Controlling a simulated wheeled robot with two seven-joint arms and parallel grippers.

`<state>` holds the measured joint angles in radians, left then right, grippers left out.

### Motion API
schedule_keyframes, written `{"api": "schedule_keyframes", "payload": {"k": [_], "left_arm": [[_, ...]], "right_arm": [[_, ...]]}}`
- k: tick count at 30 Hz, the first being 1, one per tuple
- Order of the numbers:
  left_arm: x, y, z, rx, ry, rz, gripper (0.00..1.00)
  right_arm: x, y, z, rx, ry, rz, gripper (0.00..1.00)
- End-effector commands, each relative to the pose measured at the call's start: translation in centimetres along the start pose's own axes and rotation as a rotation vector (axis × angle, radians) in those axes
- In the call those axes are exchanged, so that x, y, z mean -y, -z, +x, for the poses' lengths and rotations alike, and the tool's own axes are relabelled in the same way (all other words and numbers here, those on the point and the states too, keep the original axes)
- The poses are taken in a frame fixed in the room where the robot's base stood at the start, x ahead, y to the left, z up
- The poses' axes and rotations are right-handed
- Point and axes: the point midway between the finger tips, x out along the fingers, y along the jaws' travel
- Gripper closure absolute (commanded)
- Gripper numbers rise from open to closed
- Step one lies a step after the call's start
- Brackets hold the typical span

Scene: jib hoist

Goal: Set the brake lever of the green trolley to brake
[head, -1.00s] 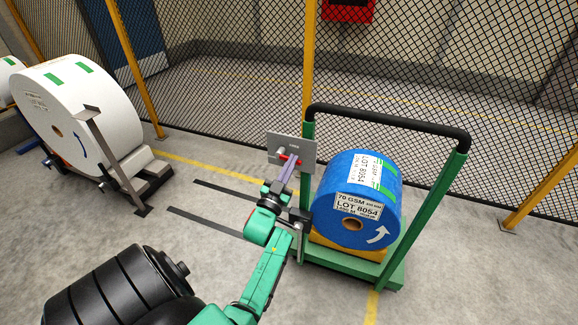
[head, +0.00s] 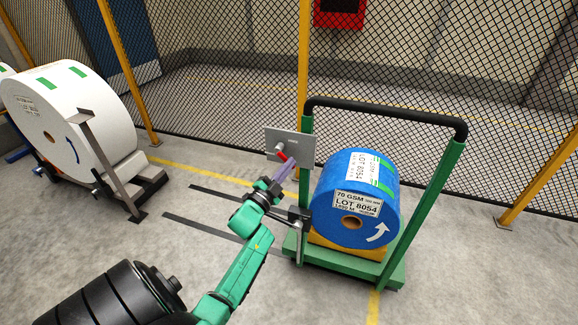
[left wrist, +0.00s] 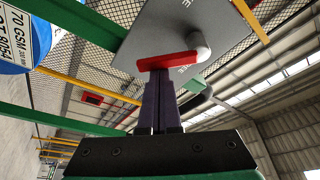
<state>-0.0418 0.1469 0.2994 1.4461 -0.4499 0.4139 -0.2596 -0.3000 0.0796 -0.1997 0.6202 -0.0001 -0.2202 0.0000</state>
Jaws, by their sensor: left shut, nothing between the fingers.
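The green trolley (head: 435,215) stands right of centre in the head view. A grey plate (head: 301,147) is fixed to its left post. It carries the red brake lever (head: 287,156), which has a light grey round hub or knob at one end. In the left wrist view the red lever (left wrist: 165,61) lies across the plate (left wrist: 170,25), with lettering only partly in view. My left gripper (head: 289,166) is shut and empty. Its fingertips (left wrist: 158,78) are right at the lever, seeming to touch its edge; exact contact is hard to tell. My right gripper is out of view.
A blue roll (head: 340,180) sits on the trolley beside the plate. The trolley's black handle bar (head: 390,115) spans above it. A mesh fence (head: 225,100) stands behind. A white roll on a stand (head: 75,125) is at the left.

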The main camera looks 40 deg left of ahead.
Motion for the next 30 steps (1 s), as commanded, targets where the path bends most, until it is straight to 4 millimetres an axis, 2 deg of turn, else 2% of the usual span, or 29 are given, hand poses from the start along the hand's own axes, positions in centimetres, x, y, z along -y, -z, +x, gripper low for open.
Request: {"api": "schedule_keyframes", "payload": {"k": [18,30], "left_arm": [[0.0,-2.7,-0.9,0.002,-0.186,0.529,1.0],[0.3,-3.6,-1.2,0.002,-0.248,0.708,1.0]], "right_arm": [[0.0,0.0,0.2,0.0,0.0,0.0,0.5],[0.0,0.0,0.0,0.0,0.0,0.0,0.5]]}}
